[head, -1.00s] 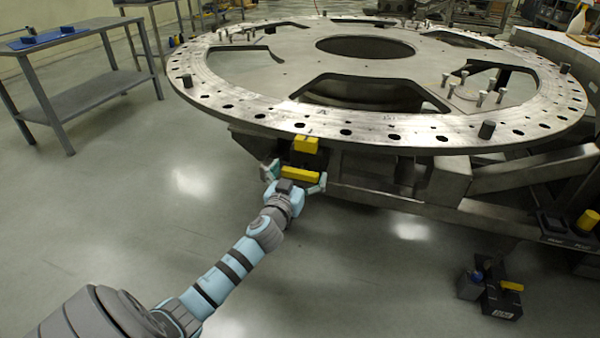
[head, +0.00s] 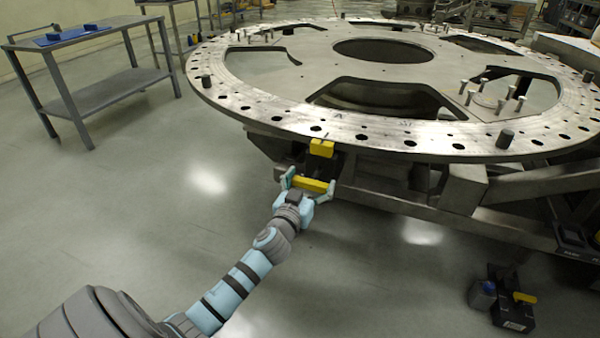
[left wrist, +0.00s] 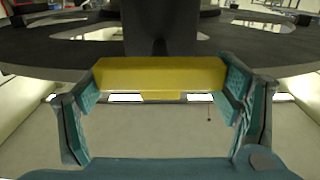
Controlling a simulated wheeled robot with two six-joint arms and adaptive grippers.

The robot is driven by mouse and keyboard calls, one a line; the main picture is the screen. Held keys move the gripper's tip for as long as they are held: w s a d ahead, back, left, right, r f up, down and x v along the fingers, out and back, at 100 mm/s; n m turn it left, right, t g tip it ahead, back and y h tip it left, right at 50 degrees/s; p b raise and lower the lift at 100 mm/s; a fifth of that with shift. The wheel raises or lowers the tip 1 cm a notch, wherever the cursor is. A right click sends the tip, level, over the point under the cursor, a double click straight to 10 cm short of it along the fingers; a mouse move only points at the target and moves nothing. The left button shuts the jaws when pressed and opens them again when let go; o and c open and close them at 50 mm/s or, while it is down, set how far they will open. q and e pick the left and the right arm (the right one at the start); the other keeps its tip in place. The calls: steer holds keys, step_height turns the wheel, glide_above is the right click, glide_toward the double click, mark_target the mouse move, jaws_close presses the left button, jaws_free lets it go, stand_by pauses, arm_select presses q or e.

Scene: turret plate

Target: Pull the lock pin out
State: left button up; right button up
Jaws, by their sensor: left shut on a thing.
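The lock pin's yellow bar handle (head: 311,186) is below the near rim of the big round turret plate (head: 345,138). My left gripper (head: 308,183) is shut on this handle, one finger at each end. In the left wrist view the handle (left wrist: 160,74) spans between the two teal finger pads of the gripper (left wrist: 160,88). The pin's shaft is hidden, so I cannot tell how far it is out. A yellow block (head: 321,148) sits at the plate's rim just above and behind the handle. My right gripper is out of view.
A metal frame (head: 400,200) carries the plate. A dark box with a yellow handle (head: 512,311) stands on the floor at the lower right. A grey bench (head: 105,92) stands at the far left. The floor left of my arm is clear.

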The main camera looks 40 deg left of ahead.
arm_select(q)
steer(key=shift+s+d, duration=0.15)
steer(key=shift+s, duration=0.05)
steer(key=shift+f, duration=0.15)
steer(key=o, duration=1.5)
steer(key=shift+o, duration=0.5)
steer(key=shift+s+r, duration=0.15)
steer(key=shift+r, duration=0.05)
steer(key=shift+s+f, duration=0.1)
steer(key=v, duration=1.1)
steer(key=shift+s, duration=0.35)
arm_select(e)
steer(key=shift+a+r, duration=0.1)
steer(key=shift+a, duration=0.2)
arm_select(q)
steer(key=shift+d, duration=0.1)
